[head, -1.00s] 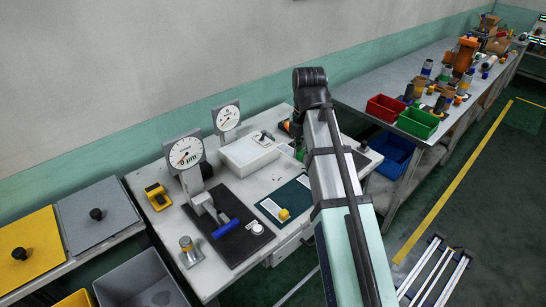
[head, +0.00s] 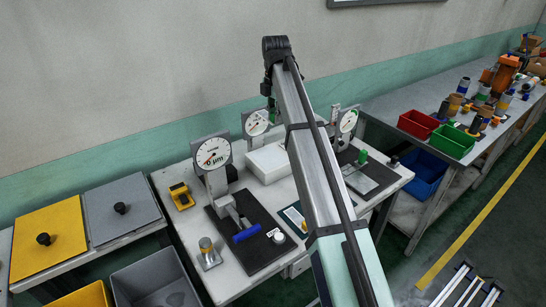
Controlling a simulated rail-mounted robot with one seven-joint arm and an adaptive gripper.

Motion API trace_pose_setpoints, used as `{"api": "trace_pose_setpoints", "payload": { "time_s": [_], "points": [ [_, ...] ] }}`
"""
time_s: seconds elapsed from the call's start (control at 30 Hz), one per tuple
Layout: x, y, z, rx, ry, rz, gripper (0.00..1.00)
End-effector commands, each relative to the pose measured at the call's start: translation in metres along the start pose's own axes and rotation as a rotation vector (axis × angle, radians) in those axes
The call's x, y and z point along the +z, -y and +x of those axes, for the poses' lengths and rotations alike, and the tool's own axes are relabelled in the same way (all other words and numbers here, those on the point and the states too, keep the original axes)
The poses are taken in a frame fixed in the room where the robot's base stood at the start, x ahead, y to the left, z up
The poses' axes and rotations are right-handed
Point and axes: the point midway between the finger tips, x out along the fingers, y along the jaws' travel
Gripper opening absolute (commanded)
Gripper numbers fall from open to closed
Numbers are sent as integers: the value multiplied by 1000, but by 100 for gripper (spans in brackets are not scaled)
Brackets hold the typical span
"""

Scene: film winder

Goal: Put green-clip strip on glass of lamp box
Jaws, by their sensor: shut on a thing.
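The lamp box (head: 267,163) is a low white box on the white bench, in the middle of the head view. My arm partly covers its right side. My gripper (head: 271,104) shows small and dark beside my arm, above and behind the lamp box. It is shut on the green-clip strip, of which only a small green piece (head: 273,116) shows, in front of the round gauge behind. The rest of the strip and the fingertips cannot be made out. The strip is apart from the glass in this view.
A dial gauge (head: 213,153) with a blue handle stands left of the lamp box. Another gauge (head: 347,121) with a green handle stands right. A dark green mat (head: 291,213) lies in front, partly behind my arm. Red (head: 417,124) and green bins (head: 452,141) stand on the right bench.

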Motion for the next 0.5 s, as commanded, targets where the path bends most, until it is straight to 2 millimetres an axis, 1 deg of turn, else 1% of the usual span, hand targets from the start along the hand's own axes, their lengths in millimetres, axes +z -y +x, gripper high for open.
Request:
{"api": "trace_pose_setpoints", "payload": {
  "time_s": [0.03,0.3,0.4,0.5],
  "points": [
    [-1,3,12,-4,-2,0,0],
    [-1,3,78,-4,-2,-1,0],
    [-1,2,99,-3,-1,-2,0],
    [0,2,115,-2,-1,-2,0]
  ]
}}
